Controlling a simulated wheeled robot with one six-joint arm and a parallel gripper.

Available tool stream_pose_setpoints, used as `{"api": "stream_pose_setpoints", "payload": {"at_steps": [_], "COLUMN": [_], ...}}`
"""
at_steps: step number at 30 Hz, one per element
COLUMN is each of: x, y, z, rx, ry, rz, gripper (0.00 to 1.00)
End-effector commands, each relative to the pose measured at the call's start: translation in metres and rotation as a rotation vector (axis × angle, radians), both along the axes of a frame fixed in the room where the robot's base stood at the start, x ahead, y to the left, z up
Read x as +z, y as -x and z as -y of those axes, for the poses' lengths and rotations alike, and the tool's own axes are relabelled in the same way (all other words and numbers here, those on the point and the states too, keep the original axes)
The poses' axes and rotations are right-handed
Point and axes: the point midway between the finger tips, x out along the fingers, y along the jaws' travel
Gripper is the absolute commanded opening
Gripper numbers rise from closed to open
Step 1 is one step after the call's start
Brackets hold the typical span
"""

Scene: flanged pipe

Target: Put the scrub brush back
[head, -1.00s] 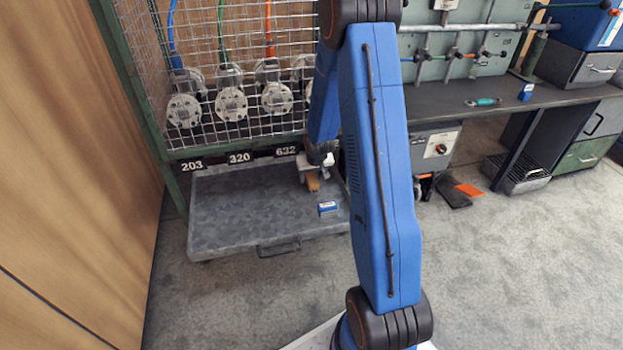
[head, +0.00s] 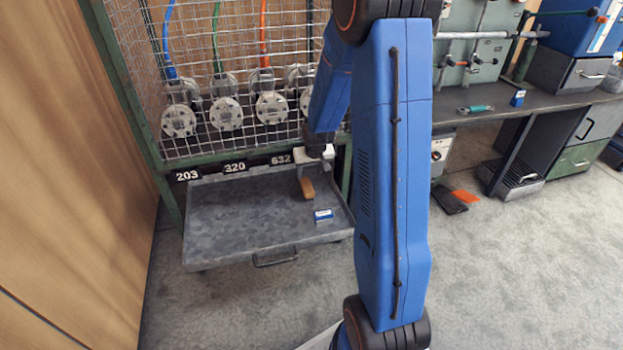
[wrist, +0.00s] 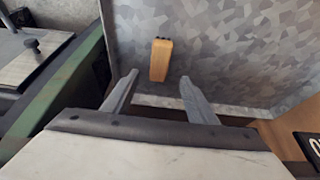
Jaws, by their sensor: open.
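The scrub brush, a small orange-brown block (head: 307,188), rests in the grey metal tray (head: 235,225) near its right side. It also shows in the wrist view (wrist: 160,60), just beyond my fingertips and near one tray edge. My gripper (wrist: 158,84) is open, with nothing between its two fingers. In the head view my gripper (head: 316,158) is above and behind the brush, and it appears apart from it. The underside of the brush is hidden.
A small blue-and-white box (head: 323,215) lies in the tray in front of the brush. A wire cage with flanged pipes (head: 225,113) and number plates 203, 320 and 632 stands behind. A workbench (head: 490,108) stands to the right. Grey floor in front is clear.

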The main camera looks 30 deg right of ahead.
Motion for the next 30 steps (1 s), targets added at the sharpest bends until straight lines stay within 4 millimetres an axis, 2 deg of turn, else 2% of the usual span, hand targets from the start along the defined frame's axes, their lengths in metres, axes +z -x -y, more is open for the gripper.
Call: {"api": "stream_pose_setpoints", "payload": {"at_steps": [5, 11, 21, 30], "x": [0.021, 0.070, 0.150, 0.201], "y": [0.008, 0.034, 0.103, 0.178], "z": [-0.010, -0.038, -0.089, -0.126], "rx": [0.012, 0.046, 0.113, 0.171], "ry": [0.001, 0.001, -0.001, 0.001], "rz": [0.005, 0.011, 0.017, 0.022], "gripper": [0.53, 0.53, 0.53, 0.53]}}
